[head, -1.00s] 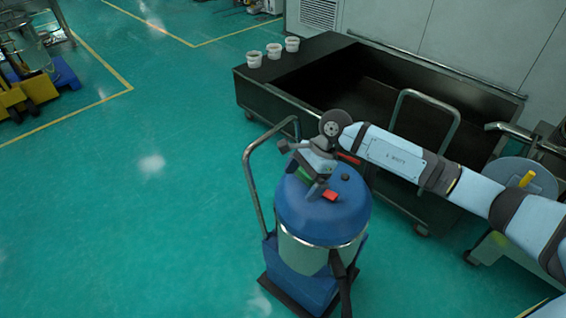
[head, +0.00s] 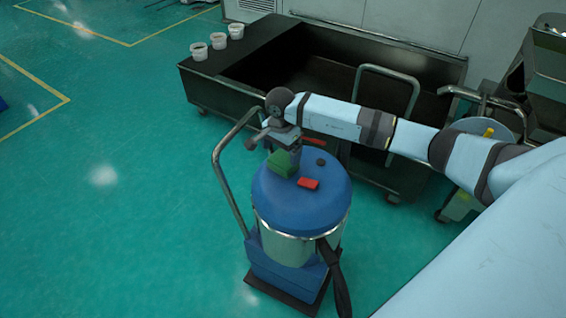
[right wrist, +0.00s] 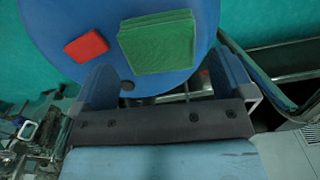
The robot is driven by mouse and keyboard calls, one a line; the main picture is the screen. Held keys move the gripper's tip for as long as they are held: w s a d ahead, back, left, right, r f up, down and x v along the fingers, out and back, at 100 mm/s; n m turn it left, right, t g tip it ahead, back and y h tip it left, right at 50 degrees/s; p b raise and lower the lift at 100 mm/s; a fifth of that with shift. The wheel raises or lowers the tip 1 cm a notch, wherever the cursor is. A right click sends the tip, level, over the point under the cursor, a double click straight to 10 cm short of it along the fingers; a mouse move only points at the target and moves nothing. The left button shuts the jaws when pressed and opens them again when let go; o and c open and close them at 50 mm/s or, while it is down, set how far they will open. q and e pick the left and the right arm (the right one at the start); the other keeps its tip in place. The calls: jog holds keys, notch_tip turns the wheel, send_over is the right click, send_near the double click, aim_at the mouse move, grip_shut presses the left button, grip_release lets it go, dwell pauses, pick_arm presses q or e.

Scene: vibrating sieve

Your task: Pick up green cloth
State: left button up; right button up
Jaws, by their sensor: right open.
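The green cloth (head: 282,163) is a folded block lying on the blue lid (head: 325,205) of a drum-shaped vacuum. In the right wrist view the cloth (right wrist: 157,42) lies beyond the fingertips, in line with the gap between them. My right gripper (head: 284,145) is over the cloth in the head view and hides part of it. In the right wrist view its two fingers (right wrist: 163,80) are spread wide with nothing between them. Whether they touch the lid I cannot tell. My left gripper is not in view.
A red block (head: 308,183) lies on the lid beside the cloth; it also shows in the wrist view (right wrist: 86,46). The vacuum's metal handle (head: 218,170) rises at its left. A black cart (head: 215,85) with white cups (head: 198,51) stands behind. Green floor at left is clear.

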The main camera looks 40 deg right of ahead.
aim_at(281, 161)
jog(key=shift+f, duration=0.5)
notch_tip(281, 161, down, 4)
jog(key=shift+s+f+p, duration=0.1)
jog(key=shift+f+p, duration=0.05)
jog(key=shift+p, duration=0.2)
jog(key=c, duration=0.7)
jog(key=shift+o, duration=0.2)
notch_tip(281, 161, up, 20)
jog(key=shift+b, duration=0.45)
jog(key=o, duration=0.4)
jog(key=shift+c, duration=1.5)
